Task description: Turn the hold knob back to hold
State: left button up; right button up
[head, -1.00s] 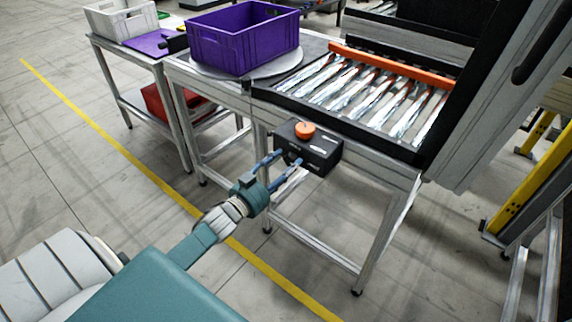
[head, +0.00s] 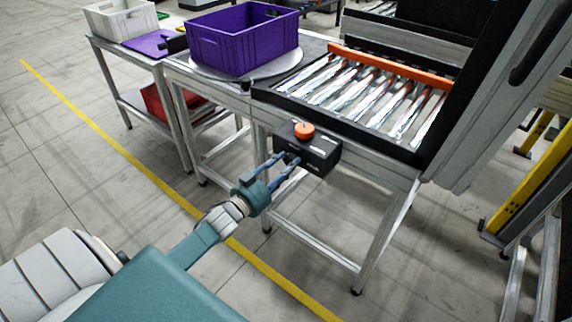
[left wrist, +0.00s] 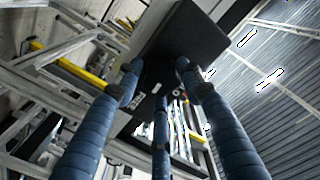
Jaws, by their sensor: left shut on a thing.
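A black control box (head: 318,158) with an orange button (head: 303,130) on top is mounted at the front of the roller table. My left gripper (head: 288,158) is at the box's front face, fingers drawn together on the small dark hold knob there. The fingers mostly hide the knob, so its pointing direction cannot be read. In the left wrist view, the blue fingers of my left gripper (left wrist: 158,80) reach up toward the dark box (left wrist: 185,48). My right gripper is not in view.
A roller conveyor (head: 365,95) with an orange bar lies behind the box. A purple crate (head: 240,48) stands on a round plate to its left. A grey crate (head: 120,20) sits on the left table. A yellow frame (head: 515,200) stands at the right. The floor in front is clear.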

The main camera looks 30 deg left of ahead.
pick_arm(q)
jog(key=n+p, duration=0.1)
jog(key=n, duration=0.3)
jog(key=shift+a+f+p, duration=0.1)
jog(key=shift+p, duration=0.25)
jog(key=n, duration=0.2)
jog(key=shift+s+f+n+p, duration=0.1)
jog(key=shift+n+p, duration=0.25)
jog(key=shift+n, duration=0.05)
jog(key=shift+s+d+f+n, duration=0.1)
jog(key=shift+n, duration=1.65)
jog(key=shift+w+d+f+n, duration=0.1)
jog(key=shift+d+n, duration=0.05)
jog(key=shift+n, duration=1.55)
jog(key=shift+s+d+n, duration=0.1)
jog(key=shift+n, duration=1.65)
jog(key=o, duration=1)
jog(key=shift+o, duration=0.7)
jog(key=shift+r, duration=0.2)
